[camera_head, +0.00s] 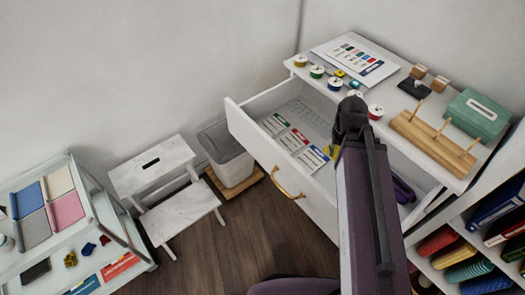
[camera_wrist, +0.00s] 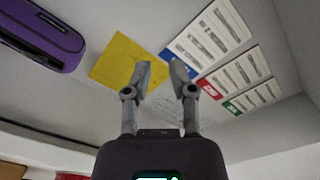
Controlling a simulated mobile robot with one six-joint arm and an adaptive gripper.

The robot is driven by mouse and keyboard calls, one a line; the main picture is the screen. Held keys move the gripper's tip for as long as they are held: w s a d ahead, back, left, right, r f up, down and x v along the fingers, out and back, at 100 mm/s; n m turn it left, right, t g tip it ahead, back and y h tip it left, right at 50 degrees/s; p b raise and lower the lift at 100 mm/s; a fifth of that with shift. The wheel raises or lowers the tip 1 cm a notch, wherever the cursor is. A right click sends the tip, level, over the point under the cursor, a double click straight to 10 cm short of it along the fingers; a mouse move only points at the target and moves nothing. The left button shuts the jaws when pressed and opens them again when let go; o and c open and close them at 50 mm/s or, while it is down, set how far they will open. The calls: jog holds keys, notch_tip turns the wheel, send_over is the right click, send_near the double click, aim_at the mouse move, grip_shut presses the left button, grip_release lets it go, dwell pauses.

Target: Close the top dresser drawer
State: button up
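The white dresser (camera_head: 408,75) stands at the right, and its top drawer (camera_head: 245,124) is pulled well out. The drawer's front carries a gold handle (camera_head: 287,184). Inside lie several printed cards (camera_head: 292,140) and a purple case (camera_head: 402,190). In the wrist view the cards (camera_wrist: 208,38), a yellow sheet (camera_wrist: 122,63) and the purple case (camera_wrist: 42,36) show beyond my gripper (camera_wrist: 160,70). Its two fingers are apart with nothing between them. In the head view my arm covers part of the drawer and its front, and my fingers cannot be made out.
Thread spools (camera_head: 317,71), a wooden peg rack (camera_head: 432,143) and a green box (camera_head: 477,114) stand on the dresser top. A bin (camera_head: 226,152) and a white step stool (camera_head: 181,214) stand left of the drawer. Open floor (camera_head: 245,235) lies before it. A shelf (camera_head: 437,279) stands at right.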

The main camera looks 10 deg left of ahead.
jog(key=shift+w+a, duration=0.1)
jog(key=shift+a, duration=0.1)
grip_shut()
jog(key=w+a+r+n+t+h+p, duration=0.1)
jog(key=w+a+r+n+h+p, duration=0.15)
jog(key=a+n, duration=0.6)
jog(key=w+a+r+n+t+h+p, duration=0.1)
jog(key=w+a+r+n+h+p, duration=0.15)
jog(key=a+n, duration=0.6)
jog(key=s+a+f+n+t+b, duration=0.1)
jog(key=a+n+b, duration=0.3)
jog(key=a, duration=0.8)
jog(key=s+a+f+n+t+h+b, duration=0.1)
jog(key=a+n, duration=0.5)
jog(key=a, duration=0.7)
jog(key=s+f+t+b, duration=0.1)
jog(key=s+t+b, duration=0.1)
jog(key=b, duration=0.1)
jog(key=shift+a+f+b, duration=0.15)
jog(key=shift+f+b, duration=0.05)
jog(key=shift+b, duration=0.2)
jog(key=shift+f, duration=0.1)
